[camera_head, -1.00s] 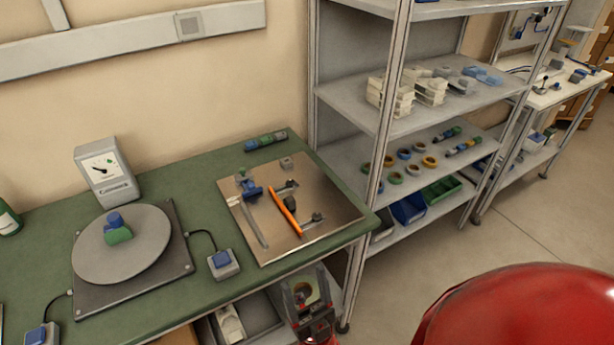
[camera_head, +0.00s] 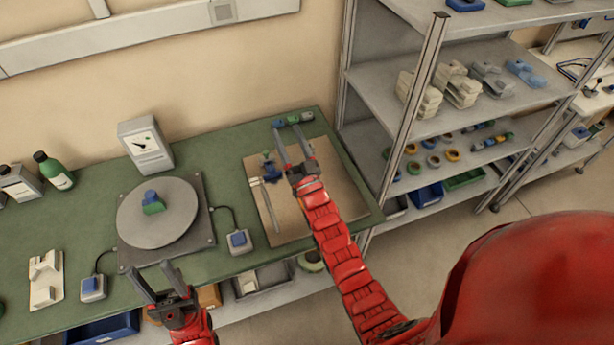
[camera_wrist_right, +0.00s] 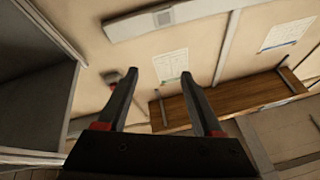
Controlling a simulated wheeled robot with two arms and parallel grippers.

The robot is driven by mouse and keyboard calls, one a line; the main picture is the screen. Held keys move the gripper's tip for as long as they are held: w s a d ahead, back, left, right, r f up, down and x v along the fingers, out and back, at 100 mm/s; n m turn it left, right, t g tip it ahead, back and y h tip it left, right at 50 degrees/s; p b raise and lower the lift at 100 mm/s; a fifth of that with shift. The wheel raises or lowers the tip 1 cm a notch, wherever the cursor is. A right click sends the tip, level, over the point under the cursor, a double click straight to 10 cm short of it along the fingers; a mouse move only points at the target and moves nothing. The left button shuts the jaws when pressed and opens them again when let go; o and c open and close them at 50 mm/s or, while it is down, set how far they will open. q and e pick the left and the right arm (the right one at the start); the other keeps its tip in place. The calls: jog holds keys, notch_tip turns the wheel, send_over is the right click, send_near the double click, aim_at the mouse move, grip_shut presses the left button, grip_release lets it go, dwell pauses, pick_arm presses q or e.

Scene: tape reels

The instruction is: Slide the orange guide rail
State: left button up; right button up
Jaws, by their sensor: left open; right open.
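A grey strip (camera_head: 269,208) and a blue fitting (camera_head: 271,171) show left of my right arm. My right gripper (camera_head: 291,126) is open above the plate. In the right wrist view its fingers (camera_wrist_right: 156,78) are apart with nothing between them. My left gripper (camera_head: 152,280) is open and empty near the bench's front edge, left of the plate.
Left of the plate are a blue-button box (camera_head: 238,242), a grey turntable (camera_head: 157,225) and a dial gauge (camera_head: 146,147). A blue-green cylinder (camera_head: 293,119) lies behind the plate. A metal shelving unit (camera_head: 438,126) stands right of the bench.

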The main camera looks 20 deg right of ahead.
jog(key=w+d+f+m+g+h, duration=0.4)
jog(key=w+f+m+g, duration=0.3)
jog(key=w+f+g, duration=0.55)
jog(key=s+r+m+g+y, duration=0.1)
jog(key=s+r+m+g, duration=0.4)
jog(key=s+m+g, duration=0.5)
jog(key=shift+n+g, duration=0.25)
jog(key=shift+n, duration=0.55)
jog(key=s+f+b, duration=0.1)
jog(key=f+b, duration=0.1)
jog(key=f, duration=0.1)
jog(key=s+f+b, duration=0.1)
jog(key=f+b, duration=0.1)
jog(key=f, duration=0.1)
jog(key=s+f+b, duration=0.1)
jog(key=f+b, duration=0.1)
jog(key=f, duration=0.1)
jog(key=shift+f+b, duration=0.3)
jog(key=shift+b, duration=0.1)
jog(key=shift+s+a+f+p, duration=0.1)
jog(key=shift+f+p, duration=0.15)
jog(key=shift+p, duration=1)
notch_tip(320, 180, down, 5)
jog(key=shift+f+p, duration=0.1)
jog(key=shift+p, duration=0.6)
jog(key=shift+f, duration=0.8)
